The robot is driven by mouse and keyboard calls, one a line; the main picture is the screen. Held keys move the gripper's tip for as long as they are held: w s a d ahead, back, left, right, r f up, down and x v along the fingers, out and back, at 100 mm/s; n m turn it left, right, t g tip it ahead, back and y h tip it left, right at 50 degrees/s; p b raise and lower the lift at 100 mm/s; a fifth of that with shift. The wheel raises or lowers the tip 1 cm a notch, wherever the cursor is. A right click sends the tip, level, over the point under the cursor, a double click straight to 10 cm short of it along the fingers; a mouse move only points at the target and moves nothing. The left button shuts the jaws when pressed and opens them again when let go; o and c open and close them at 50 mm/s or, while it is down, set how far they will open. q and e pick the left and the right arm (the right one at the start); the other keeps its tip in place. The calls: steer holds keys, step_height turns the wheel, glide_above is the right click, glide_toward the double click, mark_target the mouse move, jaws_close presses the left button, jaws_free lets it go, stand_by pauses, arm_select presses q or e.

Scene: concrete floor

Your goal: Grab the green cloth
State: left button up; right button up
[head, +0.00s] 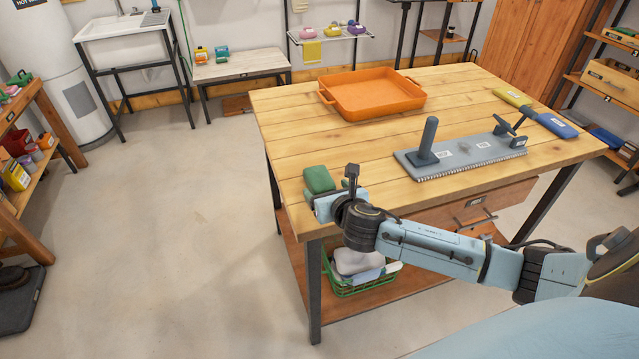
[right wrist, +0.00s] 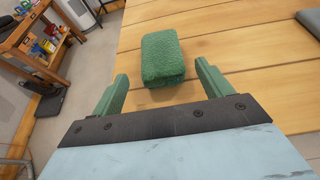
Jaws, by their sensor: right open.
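The green cloth (head: 318,180) is a thick folded block lying on the wooden table near its front left corner. In the right wrist view the cloth (right wrist: 162,58) lies just beyond the fingertips, roughly midway between them. My right gripper (right wrist: 160,85) is open and empty, with its two green fingers spread wider than the cloth. In the head view my right gripper (head: 325,205) is over the table's front left corner, close to the cloth on its near side. My left gripper is not in view.
The wooden table (head: 290,130) holds an orange tray (head: 372,97) at the back and a grey board (head: 465,158) with an upright post to the right. A green basket (head: 362,286) sits on the lower shelf. Bare tabletop surrounds the cloth.

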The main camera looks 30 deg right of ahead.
mark_target(324, 186)
steer(key=shift+b+x, duration=0.65)
steer(key=shift+x, duration=2.4)
steer(key=shift+d, duration=0.1)
steer(key=shift+s, duration=0.1)
steer(key=c, duration=1.1)
steer(key=shift+o, duration=0.2)
